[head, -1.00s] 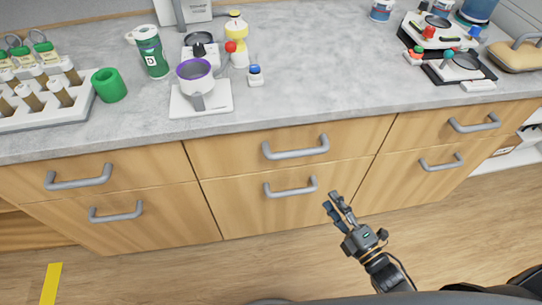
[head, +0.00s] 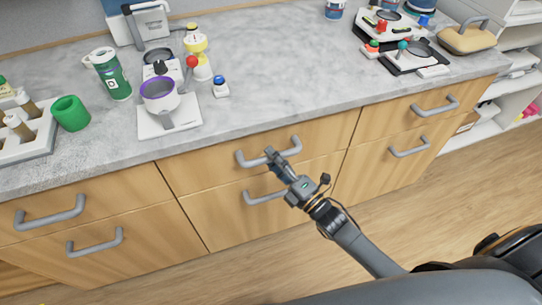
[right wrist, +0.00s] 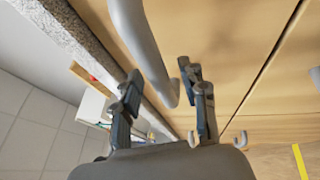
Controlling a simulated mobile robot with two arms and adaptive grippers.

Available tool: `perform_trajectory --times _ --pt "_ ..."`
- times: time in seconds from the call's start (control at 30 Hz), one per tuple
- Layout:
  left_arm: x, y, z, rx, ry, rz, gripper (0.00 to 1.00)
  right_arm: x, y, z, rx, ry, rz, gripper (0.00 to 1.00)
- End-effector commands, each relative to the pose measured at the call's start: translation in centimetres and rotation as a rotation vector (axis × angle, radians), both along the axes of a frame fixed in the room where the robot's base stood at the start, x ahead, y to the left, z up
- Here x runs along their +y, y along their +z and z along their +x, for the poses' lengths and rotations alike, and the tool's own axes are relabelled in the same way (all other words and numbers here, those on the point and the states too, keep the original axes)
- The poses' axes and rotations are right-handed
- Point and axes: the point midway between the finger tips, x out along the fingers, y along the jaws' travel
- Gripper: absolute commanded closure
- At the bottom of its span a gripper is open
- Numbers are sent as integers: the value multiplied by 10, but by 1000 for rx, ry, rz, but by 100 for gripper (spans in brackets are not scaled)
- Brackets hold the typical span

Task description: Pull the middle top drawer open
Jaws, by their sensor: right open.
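The middle top drawer (head: 200,172) is a light wood front below the grey counter and looks shut, level with its neighbours. Its grey bar handle (head: 250,160) is partly covered at its right half by my right gripper (head: 275,158). In the right wrist view the handle (right wrist: 137,35) looms close and its near end comes down between the two spread fingers of the right gripper (right wrist: 160,77). The fingers are open, and I cannot tell whether they touch the bar. My left gripper is not in view.
The lower middle drawer's handle (head: 264,197) is just below my right gripper. Other drawers with grey handles flank it at left (head: 50,213) and right (head: 436,105). On the counter stand a white device with a purple-rimmed cup (head: 160,95) and a green cup (head: 71,113).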

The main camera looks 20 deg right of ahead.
Motion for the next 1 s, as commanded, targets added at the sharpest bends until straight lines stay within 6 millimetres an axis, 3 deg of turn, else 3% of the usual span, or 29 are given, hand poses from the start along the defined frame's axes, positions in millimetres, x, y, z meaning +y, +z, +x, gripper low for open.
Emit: perform_trajectory --times 0.4,0.6,1.0 --pt "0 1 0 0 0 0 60 4 1 8 1 0 0 57" --pt "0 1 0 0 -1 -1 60 4 1 8 1 0 0 98" --pt "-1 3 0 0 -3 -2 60 4 2 4 2 0 0 100"
